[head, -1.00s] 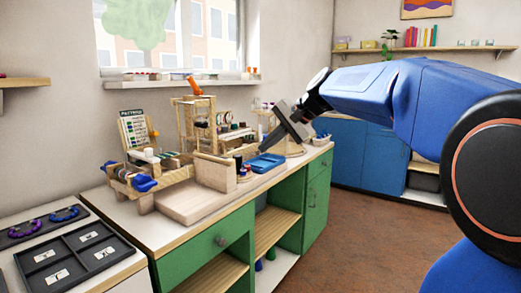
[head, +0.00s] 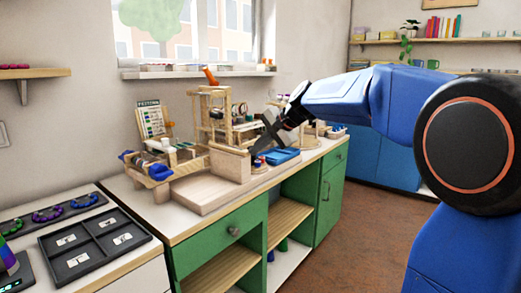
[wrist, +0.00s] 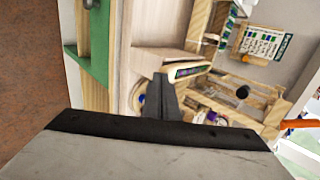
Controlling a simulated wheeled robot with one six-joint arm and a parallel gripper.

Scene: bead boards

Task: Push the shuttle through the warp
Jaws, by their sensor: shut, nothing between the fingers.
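The wooden loom (head: 212,117) stands on the counter below the window, its frame upright and its front beam reaching left. In the wrist view, a pale boat-shaped piece with a purple and green filling, which looks like the shuttle (wrist: 188,71), lies by the loom's wooden side. My gripper (head: 255,150) is shut and empty, pointing down beside the right end of the loom. In the wrist view its fingertips (wrist: 160,78) are close to the near end of the shuttle; I cannot tell whether they touch. The warp threads are too small to make out clearly.
A blue tray (head: 283,156) lies on the counter right of the loom. A pattern card (head: 151,119) stands behind it. A dark compartment tray (head: 75,263) sits at the front left. The pale board (head: 190,201) before the loom has bare room.

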